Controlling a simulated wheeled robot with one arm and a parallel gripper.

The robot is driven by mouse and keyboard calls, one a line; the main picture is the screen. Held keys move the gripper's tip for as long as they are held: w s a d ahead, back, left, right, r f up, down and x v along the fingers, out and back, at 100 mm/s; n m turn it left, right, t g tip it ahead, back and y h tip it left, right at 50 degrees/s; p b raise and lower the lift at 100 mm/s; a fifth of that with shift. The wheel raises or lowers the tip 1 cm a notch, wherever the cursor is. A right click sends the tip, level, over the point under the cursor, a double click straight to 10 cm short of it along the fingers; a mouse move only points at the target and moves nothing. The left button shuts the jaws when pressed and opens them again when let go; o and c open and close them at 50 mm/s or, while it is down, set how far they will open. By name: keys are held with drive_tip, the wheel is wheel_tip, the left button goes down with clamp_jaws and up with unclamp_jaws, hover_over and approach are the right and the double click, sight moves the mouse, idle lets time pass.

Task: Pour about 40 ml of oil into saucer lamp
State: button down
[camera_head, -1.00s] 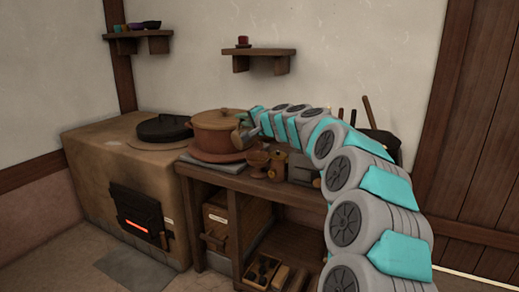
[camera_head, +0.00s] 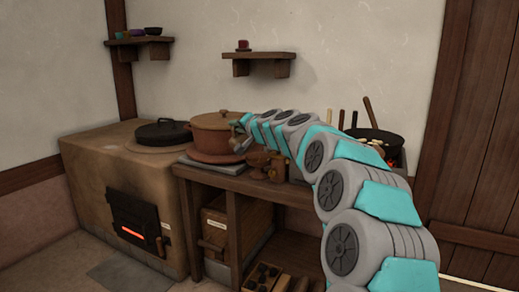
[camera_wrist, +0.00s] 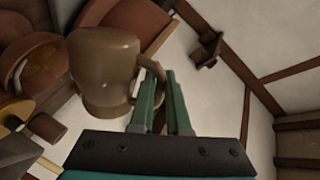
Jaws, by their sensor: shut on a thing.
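A brown jug (camera_wrist: 103,70) with a loop handle is in my gripper (camera_wrist: 163,75) in the wrist view. The fingers are shut on its handle. The jug looks tilted in that view, but I cannot tell its true lean or see inside it. In the head view the jug (camera_head: 238,143) is small and partly hidden at the end of my arm, in front of the clay pot. A small brown footed dish (camera_head: 257,158), perhaps the saucer lamp, stands on the bench just right of it. A round open bowl (camera_wrist: 42,68) shows left of the jug in the wrist view.
A lidded clay pot (camera_head: 213,133) stands on the wooden bench (camera_head: 225,182). Left is a clay stove (camera_head: 90,170) with a black lid (camera_head: 163,131). A black pan (camera_head: 376,137) is behind my arm. A shelf (camera_head: 258,56) hangs above.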

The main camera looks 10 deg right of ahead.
sight(233, 133)
idle(0.3)
drive_tip(key=b, duration=0.1)
drive_tip(key=f+b, duration=0.1)
drive_tip(key=shift+s+a+f+n+b, duration=0.15)
drive_tip(key=shift+a+f+n+b, duration=0.1)
drive_tip(key=shift+n+b, duration=0.15)
drive_tip(key=b, duration=0.2)
drive_tip(key=f+n+b, duration=0.1)
drive_tip(key=b, duration=0.1)
drive_tip(key=shift+s+a+f+t, duration=0.15)
drive_tip(key=shift+a+t, duration=0.15)
drive_tip(key=shift+s+a+r+n+h+b, duration=0.15)
drive_tip(key=shift+a+r+n+h+b, duration=0.15)
drive_tip(key=shift+n+b, duration=0.45)
drive_tip(key=shift+f, duration=0.1)
drive_tip(key=s+a+f+n+t+b, duration=0.1)
drive_tip(key=s+a+f+n+b, duration=0.1)
drive_tip(key=a+f+n, duration=0.3)
drive_tip(key=shift+s+a+f+n+t, duration=0.25)
drive_tip(key=shift+s+f+n+t, duration=0.2)
drive_tip(key=shift+f+n, duration=1.05)
